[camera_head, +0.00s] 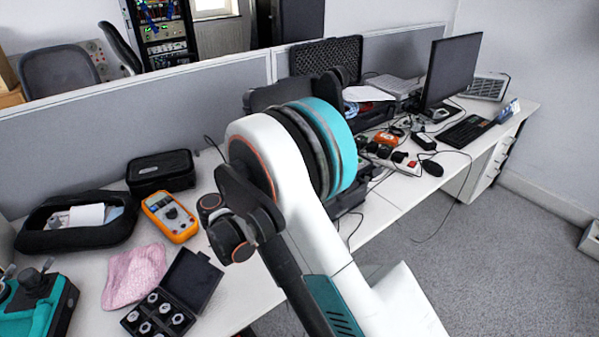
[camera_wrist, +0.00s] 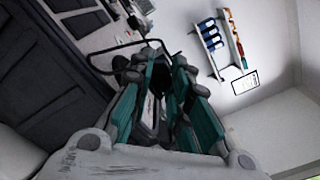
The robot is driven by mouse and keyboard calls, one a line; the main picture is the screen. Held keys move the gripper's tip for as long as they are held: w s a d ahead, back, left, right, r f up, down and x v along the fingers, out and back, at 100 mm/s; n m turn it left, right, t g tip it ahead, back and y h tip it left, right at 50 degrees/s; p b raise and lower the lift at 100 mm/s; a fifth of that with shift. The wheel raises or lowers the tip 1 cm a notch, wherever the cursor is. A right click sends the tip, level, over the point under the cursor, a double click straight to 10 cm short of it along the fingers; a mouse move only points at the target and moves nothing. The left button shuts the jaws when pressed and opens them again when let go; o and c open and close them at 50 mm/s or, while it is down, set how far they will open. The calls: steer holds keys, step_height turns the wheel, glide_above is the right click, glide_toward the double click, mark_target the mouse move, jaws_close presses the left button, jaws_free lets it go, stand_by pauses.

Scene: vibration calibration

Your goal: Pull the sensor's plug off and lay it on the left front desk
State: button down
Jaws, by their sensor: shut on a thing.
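In the wrist view my gripper (camera_wrist: 165,75) has its teal fingers closed on a small dark thing, which I take to be the plug (camera_wrist: 158,82); its shape is mostly hidden between the fingers. A black cable (camera_wrist: 92,62) loops beside the fingertips and seems to run to it. In the head view my arm fills the middle and hides the gripper and plug. I cannot make out the sensor the plug belongs to. The left front desk (camera_head: 236,294) is a white top at lower left, partly bare beside my arm.
On the desk lie an open black case (camera_head: 163,305) with several round metal pieces, a pink cloth (camera_head: 135,275), an orange multimeter (camera_head: 170,216), a black pouch (camera_head: 161,171) and a black tray (camera_head: 77,238). A teal device (camera_head: 38,300) stands at far left. A monitor (camera_head: 452,68) stands at right.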

steer(key=shift+n, duration=0.4)
steer(key=shift+v, duration=0.8)
stand_by(1.2)
steer(key=v, duration=0.3)
steer(key=shift+s+a, duration=0.15)
stand_by(0.4)
